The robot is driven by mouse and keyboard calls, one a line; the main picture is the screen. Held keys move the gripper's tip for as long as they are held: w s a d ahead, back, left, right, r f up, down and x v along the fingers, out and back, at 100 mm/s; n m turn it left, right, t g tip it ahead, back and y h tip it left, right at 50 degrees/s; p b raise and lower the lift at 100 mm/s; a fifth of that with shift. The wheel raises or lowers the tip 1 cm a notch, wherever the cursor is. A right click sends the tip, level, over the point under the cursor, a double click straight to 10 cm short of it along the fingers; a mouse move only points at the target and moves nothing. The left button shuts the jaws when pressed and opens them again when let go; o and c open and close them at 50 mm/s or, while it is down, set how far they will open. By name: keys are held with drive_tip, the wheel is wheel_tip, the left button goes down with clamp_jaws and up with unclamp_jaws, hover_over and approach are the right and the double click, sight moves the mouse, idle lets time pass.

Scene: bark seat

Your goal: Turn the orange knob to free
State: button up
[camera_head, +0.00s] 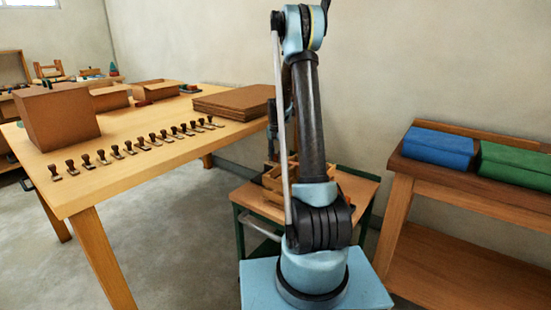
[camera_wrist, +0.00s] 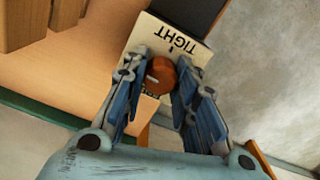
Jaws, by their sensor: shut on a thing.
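The orange knob (camera_wrist: 161,76) sits on a pale plate (camera_wrist: 150,32) in the wrist view. The plate carries the word TIGHT, seen upside down, with a short dark tick beside it. A light mark on the knob points toward the left of the picture. A second label below the knob is mostly hidden, so I cannot read it. My gripper (camera_wrist: 163,70) is shut on the knob, one finger on each side. In the head view my arm hides the knob.
A dark block adjoins the plate's far side. A small table (camera_head: 352,187) bears a wooden box structure behind my arm. A long wooden table (camera_head: 150,165) on the left holds a row of stamp-like pieces and boxes. A bench (camera_head: 455,190) with blue and green bundles stands right.

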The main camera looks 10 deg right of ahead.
drive_tip(key=n, duration=0.4)
drive_tip(key=shift+w+n, duration=0.1)
drive_tip(key=shift+n, duration=0.2)
drive_tip(key=n, duration=0.4)
drive_tip(key=shift+n, duration=0.3)
drive_tip(key=n, duration=0.4)
drive_tip(key=shift+a+n, duration=0.1)
drive_tip(key=shift+n, duration=0.2)
drive_tip(key=n, duration=0.4)
drive_tip(key=shift+n, duration=0.3)
drive_tip(key=o, duration=1)
drive_tip(key=shift+o, duration=0.2)
